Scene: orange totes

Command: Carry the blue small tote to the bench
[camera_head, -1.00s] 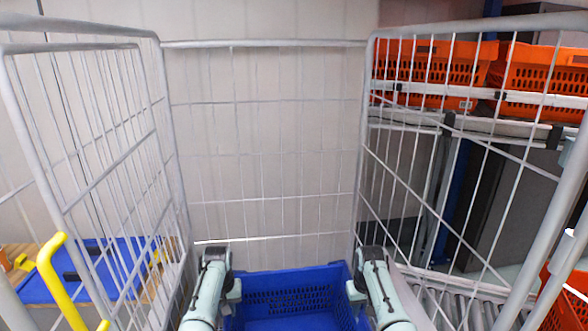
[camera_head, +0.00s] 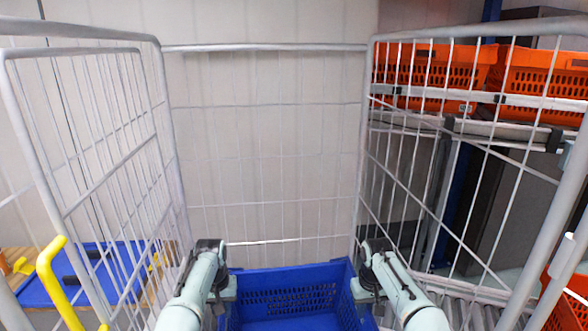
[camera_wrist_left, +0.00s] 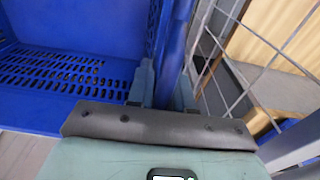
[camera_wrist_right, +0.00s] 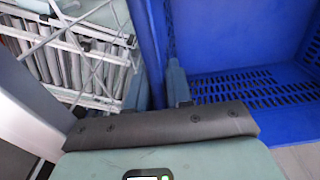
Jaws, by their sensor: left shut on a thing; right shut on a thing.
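The blue small tote (camera_head: 290,275) is at the bottom centre of the head view, inside a grey wire cage, and looks empty. My left gripper (camera_head: 224,287) is shut on its left side wall, which shows in the left wrist view (camera_wrist_left: 70,55). My right gripper (camera_head: 362,287) is shut on its right side wall, which shows in the right wrist view (camera_wrist_right: 235,40). The tote's near side is cut off by the frame. I cannot pick out the bench for sure; a wooden surface (camera_head: 20,262) with a blue top shows at the left, behind the cage mesh.
Grey wire cage panels stand at the left (camera_head: 110,165), back (camera_head: 265,140) and right (camera_head: 440,160), close beside my arms. Orange totes (camera_head: 440,70) sit on a rack beyond the right panel. A yellow handle (camera_head: 58,275) stands at lower left. Another orange tote shows at lower right.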

